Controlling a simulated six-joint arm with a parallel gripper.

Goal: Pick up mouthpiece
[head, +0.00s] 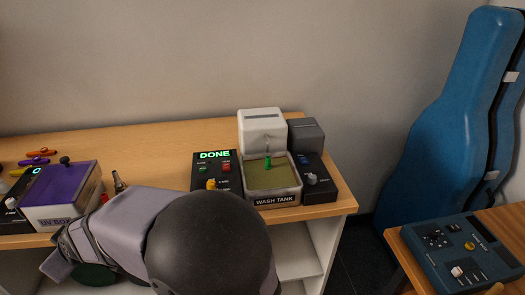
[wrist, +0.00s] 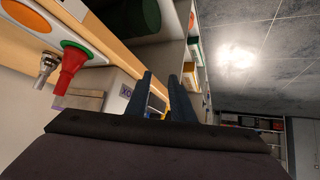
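A small silver metallic piece, which looks like the mouthpiece (wrist: 47,65), stands beside a red cone (wrist: 72,70) at the left of the wrist view. In the head view, a small dark, bottle-shaped piece (head: 118,182) stands right of the UV box; I cannot tell for sure whether it is the same one. My gripper (wrist: 160,78) is open, its two dark fingers apart with nothing held between them. The mouthpiece is off to the left of the fingers, not between them. In the head view my arm covers the front edge of the bench, and the fingertips are not clear.
The purple-topped UV box (head: 68,188) is at the bench's left. The wash tank (head: 276,201) and a control panel reading DONE (head: 214,156) stand to the right. A blue instrument case (head: 430,140) leans at far right. Open shelves (head: 298,250) lie under the bench.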

